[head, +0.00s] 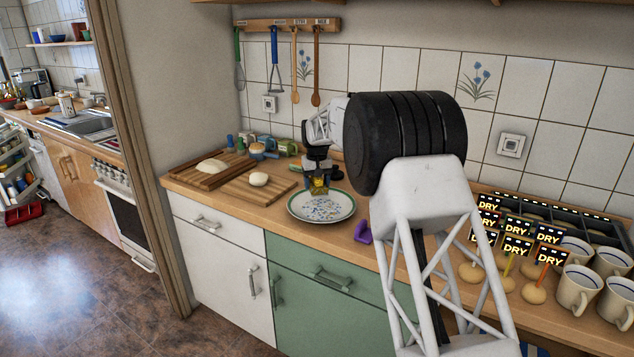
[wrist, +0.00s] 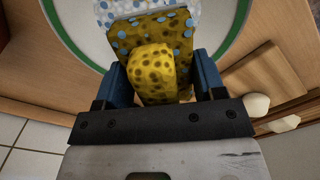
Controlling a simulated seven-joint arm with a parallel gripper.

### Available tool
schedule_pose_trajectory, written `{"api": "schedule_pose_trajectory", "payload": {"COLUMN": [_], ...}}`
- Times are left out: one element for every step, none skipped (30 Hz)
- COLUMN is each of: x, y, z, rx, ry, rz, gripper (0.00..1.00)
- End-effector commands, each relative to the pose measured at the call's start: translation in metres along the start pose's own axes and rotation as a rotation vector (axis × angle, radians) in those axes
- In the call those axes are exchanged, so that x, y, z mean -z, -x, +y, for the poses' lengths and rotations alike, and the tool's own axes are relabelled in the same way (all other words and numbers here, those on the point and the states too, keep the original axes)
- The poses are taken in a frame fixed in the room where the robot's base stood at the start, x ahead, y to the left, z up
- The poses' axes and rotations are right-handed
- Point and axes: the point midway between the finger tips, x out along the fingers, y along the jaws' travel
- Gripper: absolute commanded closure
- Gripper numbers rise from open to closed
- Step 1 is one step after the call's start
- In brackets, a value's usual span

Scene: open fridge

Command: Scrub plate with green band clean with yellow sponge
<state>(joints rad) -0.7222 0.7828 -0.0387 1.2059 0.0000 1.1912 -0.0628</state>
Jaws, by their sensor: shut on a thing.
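The white plate with the green band (head: 299,208) lies on the wooden counter in the head view, with blue and brownish specks across its middle. In the wrist view, part of the plate (wrist: 78,22) shows at the top. My gripper (head: 318,181) is over the plate's far side. Its blue fingers (wrist: 155,78) are shut on the yellow sponge (wrist: 152,66), which has dark spots and some blue dots. The sponge also shows low over the plate in the head view (head: 319,190). Whether it touches the plate I cannot tell.
Cutting boards (head: 238,188) with pale dough pieces lie left of the plate. A purple object (head: 363,232) lies to its right. Cups and "DRY" signs (head: 516,245) crowd the right counter. The tiled wall (head: 405,70) stands behind.

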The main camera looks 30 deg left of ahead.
Motion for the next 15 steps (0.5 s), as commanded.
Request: {"api": "schedule_pose_trajectory", "payload": {"x": [0.0, 0.0, 0.0, 0.0, 0.0, 0.0, 0.0, 0.0, 0.0, 0.0, 0.0, 0.0, 0.0, 0.0, 0.0], "y": [-0.004, -0.006, -0.01, -0.012, -0.015, -0.018, -0.021, -0.023, -0.027, -0.029, -0.032, -0.036, -0.039, -0.042, -0.046], "z": [0.0, 0.0, 0.0, 0.0, 0.0, 0.0, 0.0, 0.0, 0.0, 0.0, 0.0, 0.0, 0.0, 0.0, 0.0], "rx": [0.0, 0.0, 0.0, 0.0, 0.0, 0.0, 0.0, 0.0, 0.0, 0.0, 0.0, 0.0, 0.0, 0.0, 0.0], "ry": [0.0, 0.0, 0.0, 0.0, 0.0, 0.0, 0.0, 0.0, 0.0, 0.0, 0.0, 0.0, 0.0, 0.0, 0.0], "rz": [-0.001, -0.001, -0.002, -0.002, -0.002, -0.002, -0.001, -0.001, 0.0, 0.0, 0.0, -0.001, -0.001, -0.002, -0.002], "gripper": [0.56, 0.56, 0.56, 0.56, 0.56, 0.56, 0.56, 0.56, 0.56, 0.56, 0.56, 0.56, 0.56, 0.56, 0.56]}}
